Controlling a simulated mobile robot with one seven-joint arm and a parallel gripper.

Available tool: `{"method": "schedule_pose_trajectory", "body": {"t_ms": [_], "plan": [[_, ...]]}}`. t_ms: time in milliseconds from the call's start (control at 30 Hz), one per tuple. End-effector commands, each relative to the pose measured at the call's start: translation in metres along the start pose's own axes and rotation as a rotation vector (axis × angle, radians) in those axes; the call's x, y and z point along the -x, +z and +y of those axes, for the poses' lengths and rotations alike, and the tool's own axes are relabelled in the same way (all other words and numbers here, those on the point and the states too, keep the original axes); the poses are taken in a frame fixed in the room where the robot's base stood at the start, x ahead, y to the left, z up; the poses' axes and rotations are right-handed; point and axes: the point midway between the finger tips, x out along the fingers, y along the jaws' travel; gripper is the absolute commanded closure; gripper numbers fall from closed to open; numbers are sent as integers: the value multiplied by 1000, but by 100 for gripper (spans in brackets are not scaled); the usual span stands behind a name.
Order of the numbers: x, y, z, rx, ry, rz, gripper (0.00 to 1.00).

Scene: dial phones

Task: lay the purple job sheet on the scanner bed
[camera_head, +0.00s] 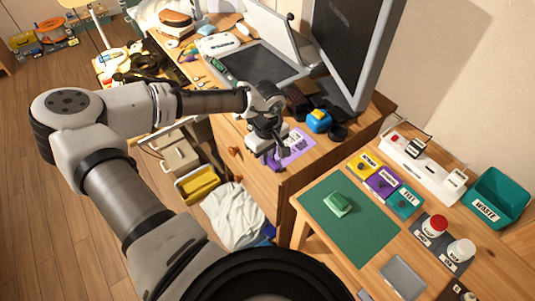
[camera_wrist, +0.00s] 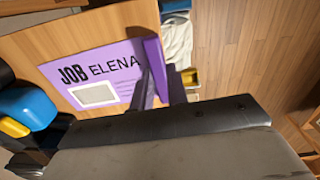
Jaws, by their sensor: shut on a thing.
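The purple job sheet (camera_head: 297,148) lies over the wooden desk top near its front edge, right of my gripper (camera_head: 268,150). In the wrist view the sheet (camera_wrist: 95,72) reads "JOB ELENA" and has a pale box. Its right edge has a raised purple strip (camera_wrist: 153,56), and my gripper (camera_wrist: 161,82) is shut on the sheet there. Whether the rest of the sheet touches the desk is hard to tell. The scanner bed (camera_head: 258,65) is a dark flat panel further back on the desk, with its white lid (camera_head: 273,30) standing open. The bed looks bare.
A large monitor (camera_head: 352,45) stands right of the scanner. A blue and yellow object (camera_head: 318,120) and dark items sit just behind the sheet. A green pen-like item (camera_head: 217,64) lies at the bed's left edge. A lower bench with a green mat (camera_head: 345,233) is at right.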

Motion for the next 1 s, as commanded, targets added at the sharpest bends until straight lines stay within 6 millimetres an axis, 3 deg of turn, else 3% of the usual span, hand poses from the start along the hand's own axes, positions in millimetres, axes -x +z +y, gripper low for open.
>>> {"method": "schedule_pose_trajectory", "body": {"t_ms": [267, 1000], "plan": [[2, 0, 0, 0, -1, -2, 100], [48, 0, 0, 0, 0, -1, 100]]}}
